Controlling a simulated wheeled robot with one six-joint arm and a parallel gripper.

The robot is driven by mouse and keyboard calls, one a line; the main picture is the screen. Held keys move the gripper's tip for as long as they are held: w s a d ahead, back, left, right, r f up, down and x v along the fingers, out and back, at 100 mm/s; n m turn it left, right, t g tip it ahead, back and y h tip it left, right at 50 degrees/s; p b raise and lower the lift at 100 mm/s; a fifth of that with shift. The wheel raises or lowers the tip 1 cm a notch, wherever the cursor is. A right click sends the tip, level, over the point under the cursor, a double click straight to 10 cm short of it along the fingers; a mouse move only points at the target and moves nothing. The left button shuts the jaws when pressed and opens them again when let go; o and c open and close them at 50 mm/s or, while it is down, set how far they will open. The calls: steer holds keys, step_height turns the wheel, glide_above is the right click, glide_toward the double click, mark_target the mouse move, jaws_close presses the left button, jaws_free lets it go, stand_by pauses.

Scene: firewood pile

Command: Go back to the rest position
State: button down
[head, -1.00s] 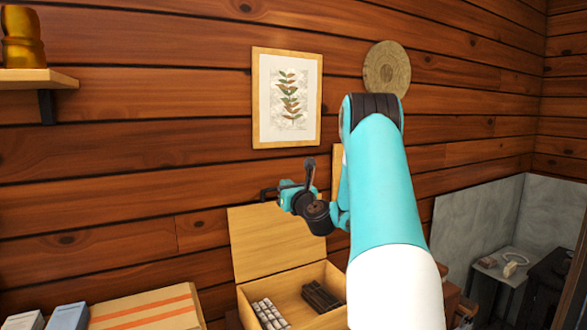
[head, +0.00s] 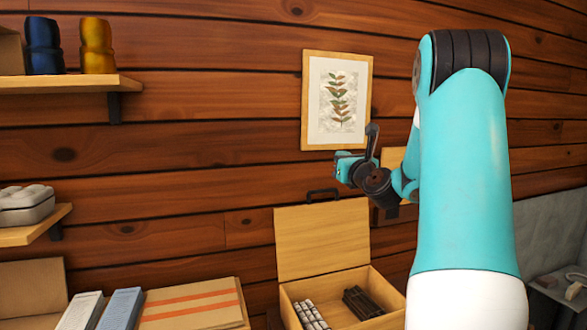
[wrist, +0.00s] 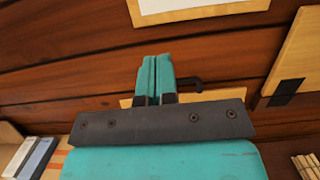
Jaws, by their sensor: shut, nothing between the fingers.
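My gripper (head: 345,165) is raised in front of the plank wall, above the open wooden box (head: 322,243) and below the framed leaf picture (head: 337,100). In the wrist view its two teal fingers (wrist: 155,72) lie side by side, shut with nothing between them. My arm is bent, with its elbow high at the right of the head view.
The open box holds pale rolls (head: 311,314) and dark sticks (head: 361,303). A cardboard box with orange stripes (head: 194,304) and a blue-grey box (head: 120,309) stand left of it. Air around my gripper looks clear.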

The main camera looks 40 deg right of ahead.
steer(key=w+a+f+n+y+b, duration=0.2)
steer(key=w+a+f+n+y, duration=0.15)
steer(key=a+n, duration=0.35)
steer(key=w+a+f+n+y+b, duration=0.3)
steer(key=a+n+y, duration=0.15)
steer(key=a, duration=0.45)
steer(key=s+a+f+n+g+y+b, duration=0.1)
steer(key=a+f+n+g+y+b, duration=0.2)
steer(key=a+n, duration=0.45)
steer(key=s+a+f+n+g+y+b, duration=0.1)
steer(key=s+a+f+n+g+y, duration=0.15)
steer(key=a+f+n, duration=0.6)
steer(key=s+a+f+n+g+y+b, duration=0.1)
steer(key=s+a+f+n+g+b, duration=0.3)
steer(key=a, duration=0.3)
steer(key=s+a+f+n+g+y+b, duration=0.1)
steer(key=s+a+f+n+g+b, duration=0.15)
steer(key=s+a+n, duration=0.45)
steer(key=s+a+f+n+g+h+b, duration=0.1)
steer(key=s+f+n+g, duration=0.1)
steer(key=s+n, duration=0.3)
steer(key=s+a+f+n+g+h+b, duration=0.1)
steer(key=s+a+f+n+g, duration=0.1)
steer(key=s, duration=0.5)
step_height(320, 180, down, 2)
steer(key=n+g, duration=0.1)
steer(key=n, duration=0.2)
steer(key=shift+s+g, duration=0.3)
steer(key=shift+s, duration=0.05)
